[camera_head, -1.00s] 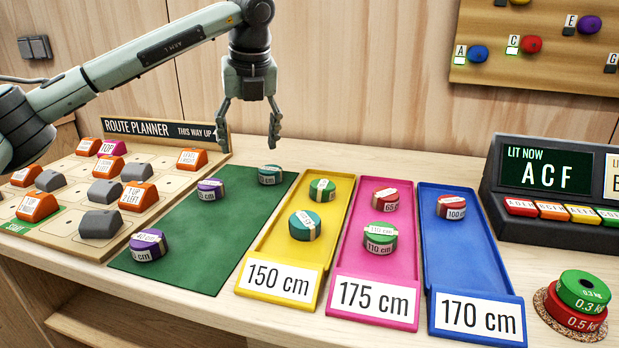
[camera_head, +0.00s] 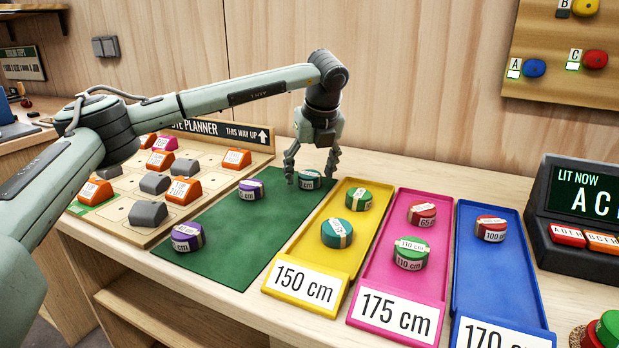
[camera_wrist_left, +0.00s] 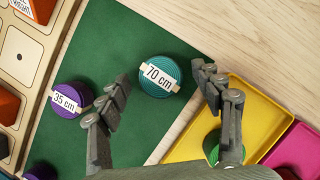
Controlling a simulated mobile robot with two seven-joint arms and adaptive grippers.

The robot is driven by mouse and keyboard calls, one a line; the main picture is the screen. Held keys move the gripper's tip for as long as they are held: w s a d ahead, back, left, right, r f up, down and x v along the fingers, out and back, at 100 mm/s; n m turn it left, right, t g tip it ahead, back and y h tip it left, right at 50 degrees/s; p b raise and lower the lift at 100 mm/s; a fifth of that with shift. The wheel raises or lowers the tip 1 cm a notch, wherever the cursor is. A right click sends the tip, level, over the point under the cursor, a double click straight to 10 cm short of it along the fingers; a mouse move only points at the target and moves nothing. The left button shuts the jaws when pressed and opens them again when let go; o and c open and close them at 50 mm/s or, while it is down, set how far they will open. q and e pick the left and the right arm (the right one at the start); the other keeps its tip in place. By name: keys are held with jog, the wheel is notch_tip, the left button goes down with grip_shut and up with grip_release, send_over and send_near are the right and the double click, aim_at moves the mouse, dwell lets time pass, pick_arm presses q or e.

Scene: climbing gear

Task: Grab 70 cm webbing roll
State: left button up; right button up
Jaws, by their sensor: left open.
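The teal 70 cm webbing roll (camera_wrist_left: 158,78) lies on the far part of the green mat (camera_wrist_left: 118,40). It also shows in the head view (camera_head: 311,180), partly behind a finger. My left gripper (camera_head: 311,180) is open and low over that roll; in the left wrist view its fingers (camera_wrist_left: 162,95) stand on either side of the roll, which lies a little ahead between the tips. I cannot tell whether a finger touches it. A purple 35 cm roll (camera_wrist_left: 68,100) lies left of the left finger. My right gripper is not in view.
Another purple roll (camera_head: 187,237) lies on the near part of the mat. The yellow 150 cm tray (camera_head: 318,262), pink 175 cm tray (camera_head: 380,268) and blue 170 cm tray (camera_head: 480,285) hold rolls. The route planner board (camera_head: 125,210) borders the mat on the left.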

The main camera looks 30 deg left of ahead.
pick_arm(q)
jog(key=shift+c, duration=0.5)
jog(key=c, duration=1.2)
jog(key=shift+o, duration=0.2)
